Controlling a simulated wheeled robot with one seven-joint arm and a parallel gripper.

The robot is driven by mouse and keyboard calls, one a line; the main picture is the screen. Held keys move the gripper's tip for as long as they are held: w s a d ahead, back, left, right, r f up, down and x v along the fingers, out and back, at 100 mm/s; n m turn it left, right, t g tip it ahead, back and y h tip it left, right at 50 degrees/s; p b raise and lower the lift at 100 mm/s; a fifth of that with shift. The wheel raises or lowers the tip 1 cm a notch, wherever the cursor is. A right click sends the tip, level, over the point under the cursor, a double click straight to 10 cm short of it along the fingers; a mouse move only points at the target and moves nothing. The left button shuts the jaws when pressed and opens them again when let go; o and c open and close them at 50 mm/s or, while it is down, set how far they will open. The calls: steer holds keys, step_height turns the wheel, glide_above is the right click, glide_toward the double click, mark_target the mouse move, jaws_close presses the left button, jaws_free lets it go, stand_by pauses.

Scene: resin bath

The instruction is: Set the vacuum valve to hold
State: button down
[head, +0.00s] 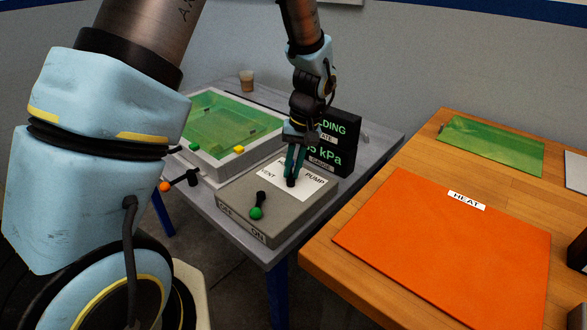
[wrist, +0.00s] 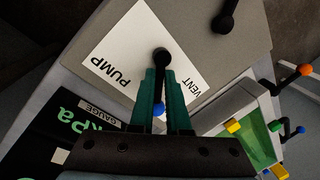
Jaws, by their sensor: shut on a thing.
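The vacuum valve is a black lever with a blue knob (wrist: 159,109) on a black pivot (wrist: 161,58), set on a white label (wrist: 128,37) on the grey control box (head: 234,198). In the wrist view PUMP is at the left and VENT at the right. The lever points down the picture between these words; any print beneath my gripper is hidden. My gripper (head: 291,178), pointing down, is shut on the lever, with one green finger on each side. A dark display (head: 340,143) behind it shows "LDING" and "5 kPa", the start of each line hidden.
A second lever with a green knob (head: 256,213) stands on the box near OFF and ON. A tray with a green sheet (head: 215,125) and an orange-knobbed handle (head: 166,187) are at left. The wooden table (head: 408,155) at right bears an orange HEAT mat (head: 450,245).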

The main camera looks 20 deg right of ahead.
stand_by(0.4)
steer(key=c, duration=0.9)
jaws_free()
steer(key=r, duration=0.3)
steer(key=d+r+b, duration=0.1)
steer(key=r, duration=0.3)
steer(key=d+r, duration=0.1)
steer(key=r, duration=0.2)
steer(key=shift+s+r, duration=0.25)
steer(key=shift+r, duration=0.05)
steer(key=s+a, duration=0.1)
steer(key=a, duration=0.8)
steer(key=s+a+n+h, duration=0.1)
steer(key=a, duration=0.9)
steer(key=s+a+f+n+t+h, duration=0.1)
steer(key=a, duration=0.9)
steer(key=shift+p, duration=0.35)
